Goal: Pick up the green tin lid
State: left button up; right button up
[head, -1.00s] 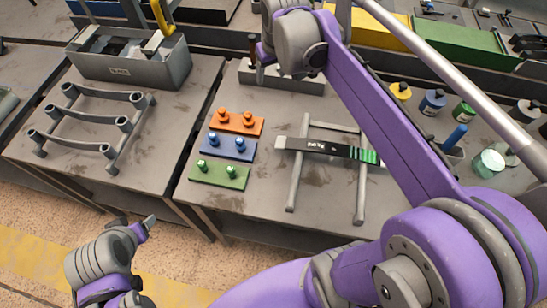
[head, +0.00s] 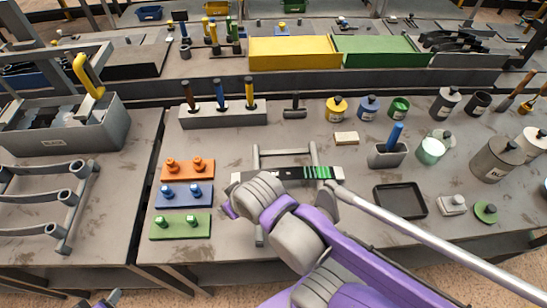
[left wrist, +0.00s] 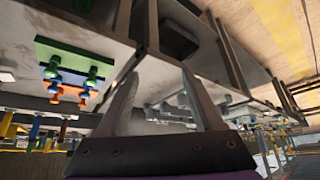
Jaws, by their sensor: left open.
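A small round green lid (head: 486,212) with a dark knob lies flat on the bench at the right in the head view, right of a small pale block with a dark top (head: 453,204). My left gripper barely shows at the bottom left edge of the head view (head: 106,299), far from the lid. In the left wrist view its two fingers stand apart with nothing between them (left wrist: 160,105). I cannot make out the lid in that view.
A dark tray (head: 400,202) lies left of the lid. Grey canisters (head: 497,158), a pale green jar (head: 432,149) and a green tin (head: 399,108) stand behind. A metal rod (head: 430,237) slants across in front. Peg plates (head: 181,224) sit at the bench's left.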

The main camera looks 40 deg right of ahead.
aim_at(487, 213)
jog(key=z, duration=2.6)
